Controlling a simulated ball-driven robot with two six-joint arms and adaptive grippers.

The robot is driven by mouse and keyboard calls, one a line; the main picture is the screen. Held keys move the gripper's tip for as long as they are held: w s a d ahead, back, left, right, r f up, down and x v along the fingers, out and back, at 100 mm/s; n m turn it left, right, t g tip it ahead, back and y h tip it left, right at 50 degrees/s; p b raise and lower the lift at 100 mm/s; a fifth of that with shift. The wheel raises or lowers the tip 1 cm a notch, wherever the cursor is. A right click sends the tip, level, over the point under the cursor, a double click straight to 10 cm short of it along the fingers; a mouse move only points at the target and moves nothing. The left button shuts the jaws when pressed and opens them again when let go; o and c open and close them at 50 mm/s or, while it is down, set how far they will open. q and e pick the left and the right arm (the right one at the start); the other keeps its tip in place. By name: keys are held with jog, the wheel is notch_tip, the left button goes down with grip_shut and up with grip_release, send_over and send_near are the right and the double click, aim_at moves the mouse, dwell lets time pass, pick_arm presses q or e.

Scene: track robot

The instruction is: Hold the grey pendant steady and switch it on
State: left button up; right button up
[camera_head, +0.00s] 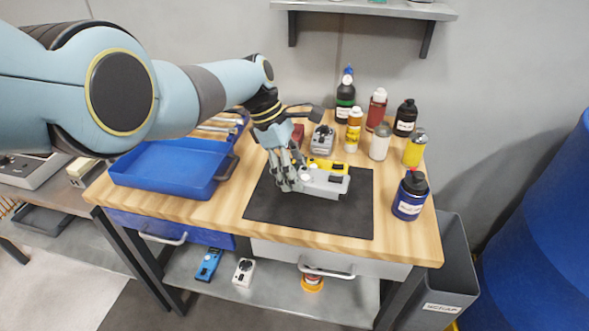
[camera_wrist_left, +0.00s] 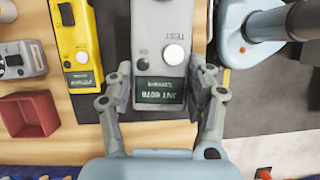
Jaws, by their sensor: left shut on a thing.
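The grey pendant (camera_head: 327,183) lies on the black mat (camera_head: 350,218) on the wooden bench. In the left wrist view the grey pendant (camera_wrist_left: 146,52) shows a white round knob, a small dark button, a TEST label and a dark display with pale text, upside down. My left gripper (camera_head: 288,181) is shut on its near end; in the left wrist view the fingers (camera_wrist_left: 160,95) press both sides beside the display.
A yellow pendant (camera_head: 322,165) lies close behind the grey one. A grey knobbed device (camera_head: 322,141) and a red bin (camera_wrist_left: 28,114) are farther back. Several bottles (camera_head: 380,141) stand at the right. A blue tray (camera_head: 165,178) is at the left. The front of the mat is clear.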

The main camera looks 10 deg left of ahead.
aim_at(300, 208)
pick_arm(q)
jog(key=shift+f+b, duration=3.65)
jog(key=shift+f, duration=0.4)
